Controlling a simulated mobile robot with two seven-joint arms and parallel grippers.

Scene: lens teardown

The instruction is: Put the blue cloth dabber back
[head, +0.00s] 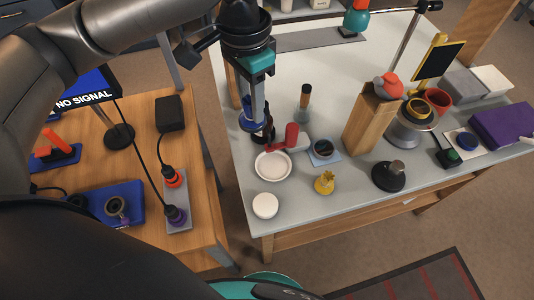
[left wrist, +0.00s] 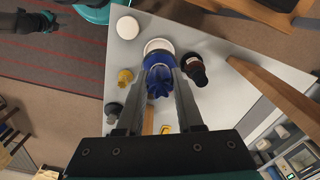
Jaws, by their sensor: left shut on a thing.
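The blue cloth dabber (left wrist: 160,80) is between the fingers of my left gripper (head: 255,120), which is shut on it. In the left wrist view its bunched blue cloth shows between the two grey fingers, above the workbench. In the head view only a bit of blue (head: 246,108) shows beside the fingers. A round white dish (head: 273,166) is on the bench just in front of the gripper; the dabber partly covers it in the left wrist view. A dark bottle (left wrist: 195,70) stands close beside the dabber. What seems my right gripper shows small and dark at the wrist view's upper left.
A red-handled item (head: 287,140) lies behind the dish. A white round lid (head: 265,205), a yellow piece (head: 324,183) and a black knobbed stand (head: 388,176) are near the front edge. A tall wooden block (head: 370,120) stands to the right.

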